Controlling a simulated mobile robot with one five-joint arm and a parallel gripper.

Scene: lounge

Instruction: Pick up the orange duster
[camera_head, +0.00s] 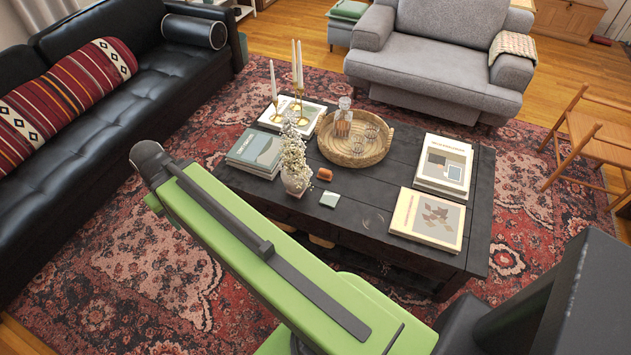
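A small orange-brown block (325,174), the only orange item I see on the table, lies on the dark wooden coffee table (375,195); it looks like the orange duster, though it is too small to be sure. It lies just right of a flower vase and behind a small grey-green square. My green arm crosses the foreground, with a dark rounded joint at its upper left end, apart from the block. The fingers of my gripper do not show.
Beside the block stand a vase of white flowers (296,165) and a grey-green square (330,199). A wicker tray (383,155) with a decanter and glasses, books (427,219) and candlesticks (298,108) share the table. A black sofa (55,200), grey armchair (435,70) and wooden chair (600,145) surround it.

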